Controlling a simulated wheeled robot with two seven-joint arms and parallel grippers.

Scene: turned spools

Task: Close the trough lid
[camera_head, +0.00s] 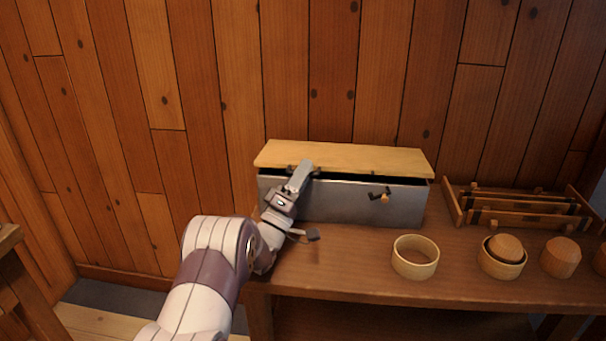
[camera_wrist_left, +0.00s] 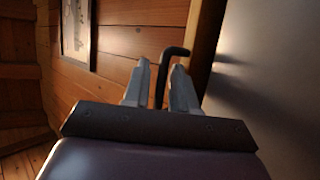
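The trough (camera_head: 345,203) is a grey metal box on the bench against the wall. Its pale wooden lid (camera_head: 350,158) lies low over it, with a dark gap showing beneath the lid's front edge. My left gripper (camera_head: 303,168) is at the front left of the lid edge. In the left wrist view its two fingers (camera_wrist_left: 162,88) are apart, with a dark bent handle (camera_wrist_left: 174,52) between them. A gap shows between the left finger and the handle; contact on the right side is unclear. My right gripper is not in view.
A small latch with an orange knob (camera_head: 384,198) is on the trough's front right. A pale ring (camera_head: 415,257), a bowl holding a wooden piece (camera_head: 502,257), and a turned spool (camera_head: 560,257) stand on the bench (camera_head: 345,265). A wooden rack (camera_head: 520,210) is right of the trough.

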